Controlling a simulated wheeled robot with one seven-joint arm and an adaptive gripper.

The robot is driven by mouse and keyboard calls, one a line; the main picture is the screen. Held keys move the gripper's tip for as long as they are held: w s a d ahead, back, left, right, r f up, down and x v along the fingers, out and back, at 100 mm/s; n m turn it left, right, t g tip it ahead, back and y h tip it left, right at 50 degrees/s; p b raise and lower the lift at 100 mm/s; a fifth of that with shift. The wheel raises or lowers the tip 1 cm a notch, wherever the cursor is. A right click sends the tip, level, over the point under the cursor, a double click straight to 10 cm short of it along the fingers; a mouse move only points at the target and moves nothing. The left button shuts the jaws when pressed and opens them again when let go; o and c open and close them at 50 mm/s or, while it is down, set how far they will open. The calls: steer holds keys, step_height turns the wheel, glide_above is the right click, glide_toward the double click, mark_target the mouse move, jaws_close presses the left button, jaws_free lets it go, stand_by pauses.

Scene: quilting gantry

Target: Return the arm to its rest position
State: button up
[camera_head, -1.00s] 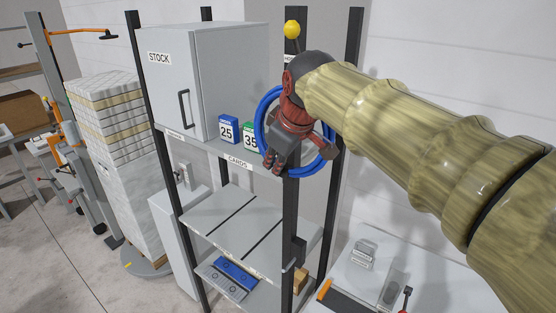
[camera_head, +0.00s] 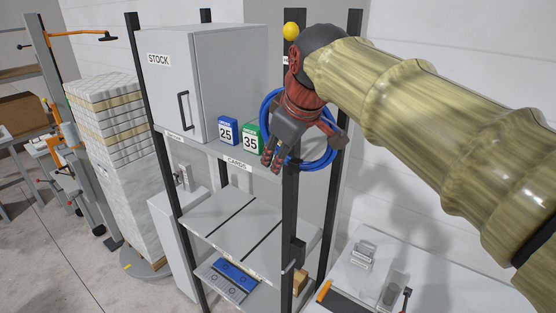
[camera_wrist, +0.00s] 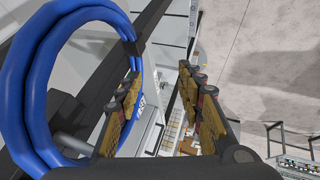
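My gripper (camera_head: 273,160) is in front of the rack's front right post, at the height of the card shelf. In the wrist view, its two fingers (camera_wrist: 168,110) stand apart with nothing between them. My arm reaches in from the right of the head view. A coiled blue hose (camera_head: 327,160) hangs at the rack's right side, partly hidden behind my gripper. It also shows close by at the left of the wrist view (camera_wrist: 22,95), beside the fingers.
A grey STOCK cabinet (camera_head: 205,80), a blue 25 card (camera_head: 228,130) and a green 35 card (camera_head: 251,138) are on the upper shelf. The dark rack post (camera_head: 290,215) is close to my gripper. A white bench (camera_head: 440,285) is below my arm. Wrapped stacks (camera_head: 112,130) stand left.

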steer(key=v, duration=0.7)
steer(key=s+d+f+m+b, duration=0.3)
steer(key=s+d+f+b, duration=0.2)
steer(key=f, duration=1.1)
steer(key=s+d+f+m+h+b, duration=0.1)
steer(key=s+d+f+m+b, duration=0.3)
steer(key=s+f+b, duration=0.5)
steer(key=s+d+f+m+g+h+b, duration=0.1)
steer(key=s+d+f+m+b, duration=0.2)
steer(key=f, duration=2)
steer(key=s+d+b, duration=0.3)
steer(key=s+b, duration=0.1)
steer(key=shift+s+f+m, duration=0.25)
steer(key=shift+f+m, duration=0.1)
steer(key=shift+m, duration=0.05)
